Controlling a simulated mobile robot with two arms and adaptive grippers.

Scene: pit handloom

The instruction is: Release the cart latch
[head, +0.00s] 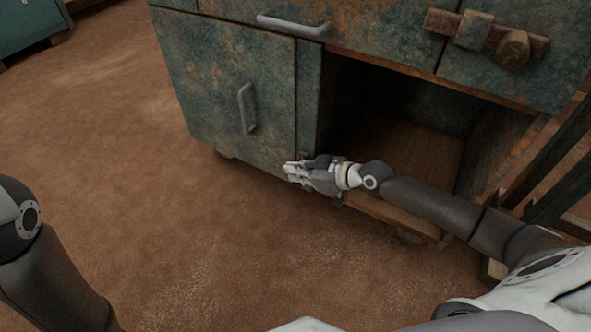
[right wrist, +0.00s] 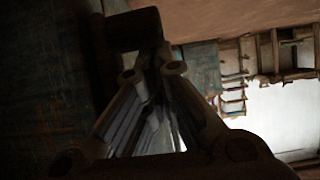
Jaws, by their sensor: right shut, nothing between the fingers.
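The cart (head: 220,85) is a worn teal cabinet with rusty patches, a closed door and an open bay. A rusty bar with a teal block and a round brown knob (head: 513,49) sits on its upper right front; it looks like a latch, but I cannot tell for sure. A small brown piece (head: 304,155) shows at the door's lower right edge, partly behind my right gripper. My right gripper (head: 291,172) is shut and empty, low in front of that edge; contact is unclear. The right wrist view shows its fingers (right wrist: 150,62) together, in shadow. My left gripper is out of frame.
A grey drawer handle (head: 293,25) and a grey door handle (head: 247,108) stick out from the front. The open bay (head: 400,115) is behind my right forearm. Dark wooden beams (head: 560,165) stand at right. The brown floor (head: 150,230) is clear at left.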

